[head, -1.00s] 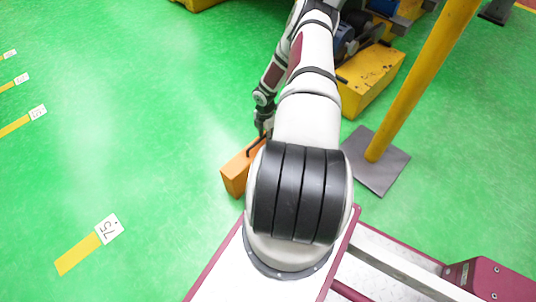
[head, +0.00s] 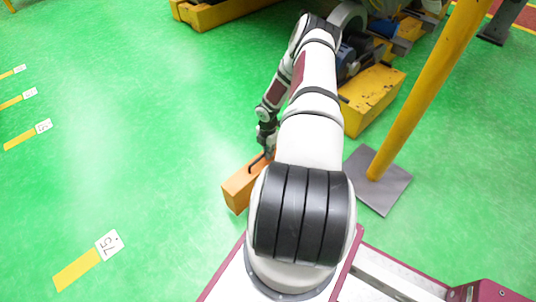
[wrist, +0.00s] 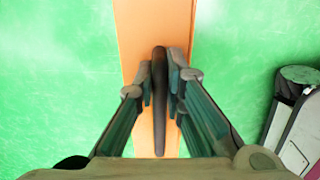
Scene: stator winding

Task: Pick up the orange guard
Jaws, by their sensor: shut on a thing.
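The orange guard (head: 239,190) is a long orange block with a dark handle (head: 257,163) on top. In the head view it is left of my arm, and its far end is partly hidden by my arm. In the wrist view the guard (wrist: 133,22) runs from top to bottom under my gripper (wrist: 160,82). The two fingers are shut on the dark handle, one on each side of it. In the head view my gripper (head: 268,150) is at the handle. I cannot tell whether the guard touches the floor.
A yellow post (head: 420,90) on a grey base plate (head: 378,185) stands right of my arm. Yellow machine blocks (head: 372,98) with a motor are behind it. The green floor (head: 130,130) to the left is open, with yellow marker strips (head: 78,270).

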